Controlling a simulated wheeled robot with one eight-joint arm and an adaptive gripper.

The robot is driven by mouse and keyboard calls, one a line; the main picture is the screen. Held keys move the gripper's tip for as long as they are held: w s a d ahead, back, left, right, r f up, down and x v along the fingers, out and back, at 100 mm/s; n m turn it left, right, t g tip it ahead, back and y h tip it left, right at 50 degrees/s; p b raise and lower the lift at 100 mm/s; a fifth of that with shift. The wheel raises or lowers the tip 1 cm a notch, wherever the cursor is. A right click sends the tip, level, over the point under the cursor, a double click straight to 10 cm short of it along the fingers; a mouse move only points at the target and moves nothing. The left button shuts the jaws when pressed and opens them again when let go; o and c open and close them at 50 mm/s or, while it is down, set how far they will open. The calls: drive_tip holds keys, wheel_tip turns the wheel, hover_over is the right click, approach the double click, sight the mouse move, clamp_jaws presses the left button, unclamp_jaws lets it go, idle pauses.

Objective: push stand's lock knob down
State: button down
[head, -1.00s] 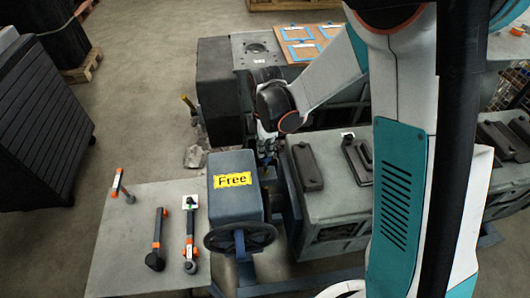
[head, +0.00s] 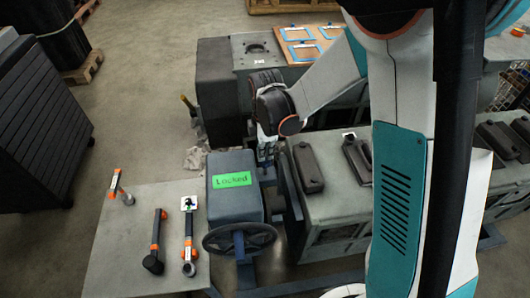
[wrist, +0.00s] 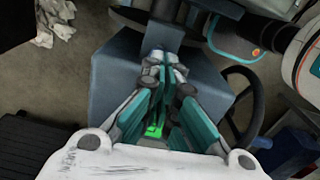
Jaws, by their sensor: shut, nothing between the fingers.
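The stand's blue-grey housing (head: 236,204) carries a green label (head: 231,179) that reads "Locked". A dark handwheel (head: 240,238) is on its front. My gripper (head: 266,152) points down just behind the housing, by its far right corner, partly hidden by my arm. In the wrist view my gripper (wrist: 162,62) has its fingers together and empty, with the housing (wrist: 112,80) under and around them. The green label (wrist: 154,131) shows between the finger links. I cannot make out the lock knob; the fingers or the housing hide it.
A grey table (head: 130,240) on the left holds a hammer (head: 154,243) and a wrench-like tool (head: 189,245). A dark cabinet (head: 40,125) stands at far left, with open floor between.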

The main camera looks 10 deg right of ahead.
sight(267, 161)
wheel_tip(267, 161, up, 8)
drive_tip(key=p, duration=0.4)
drive_tip(key=shift+f, duration=0.2)
drive_tip(key=s+d+r+m+t+b, duration=0.3)
drive_tip(key=s+d+r+m+b, duration=0.35)
drive_tip(key=s+m, duration=0.2)
drive_tip(key=s+d+f+m+t+b, duration=0.1)
drive_tip(key=s+d+m+t+b, duration=0.3)
drive_tip(key=s+m, duration=0.5)
drive_tip(key=shift+s+d+f+m+b, duration=0.3)
drive_tip(key=shift+s+m+b, duration=0.1)
drive_tip(key=shift+m+b, duration=0.4)
